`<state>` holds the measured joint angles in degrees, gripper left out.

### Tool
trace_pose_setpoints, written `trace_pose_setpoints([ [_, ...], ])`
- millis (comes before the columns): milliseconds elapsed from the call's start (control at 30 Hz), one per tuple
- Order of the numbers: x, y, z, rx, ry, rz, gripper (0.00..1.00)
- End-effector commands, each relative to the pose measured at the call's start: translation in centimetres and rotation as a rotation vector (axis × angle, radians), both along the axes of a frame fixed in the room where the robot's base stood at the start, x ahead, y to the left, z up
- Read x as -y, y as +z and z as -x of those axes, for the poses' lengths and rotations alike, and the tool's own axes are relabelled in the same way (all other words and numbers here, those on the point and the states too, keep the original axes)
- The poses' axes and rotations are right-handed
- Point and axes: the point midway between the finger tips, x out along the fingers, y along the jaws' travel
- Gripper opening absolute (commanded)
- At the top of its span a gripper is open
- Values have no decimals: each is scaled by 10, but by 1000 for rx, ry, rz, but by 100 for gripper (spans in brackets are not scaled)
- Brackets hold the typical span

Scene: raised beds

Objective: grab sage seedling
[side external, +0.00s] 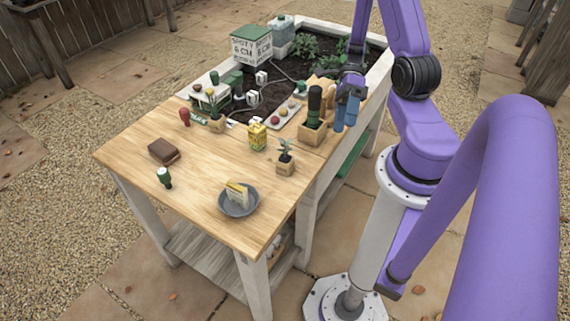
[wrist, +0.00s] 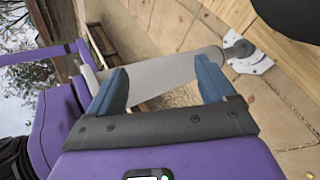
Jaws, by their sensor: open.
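A small seedling with grey-green leaves (side external: 286,154) stands upright in a square wooden pot near the right edge of the wooden tabletop (side external: 150,190); it looks like the sage. My gripper (side external: 345,126) is open and empty, with blue fingers pointing down. It is above and behind the grey-green seedling, by the bed's right edge, apart from it. In the wrist view my gripper (wrist: 160,68) frames only paving and my base; no seedling shows there.
A wooden block holding dark-handled tools (side external: 313,130) stands between my gripper and the grey-green seedling. A yellow carton (side external: 257,137) is left of that seedling.

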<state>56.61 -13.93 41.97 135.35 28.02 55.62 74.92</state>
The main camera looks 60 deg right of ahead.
Motion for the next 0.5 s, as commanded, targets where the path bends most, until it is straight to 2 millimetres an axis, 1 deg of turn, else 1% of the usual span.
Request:
trace_pose_setpoints([
  [33, 5, -6, 4, -62, -107, -16, 83],
  [233, 20, -27, 22, -333, -505, -87, 83],
  [367, 24, -42, 36, -530, -742, -161, 83],
  [500, 21, -57, 49, -747, -968, -268, 83],
])
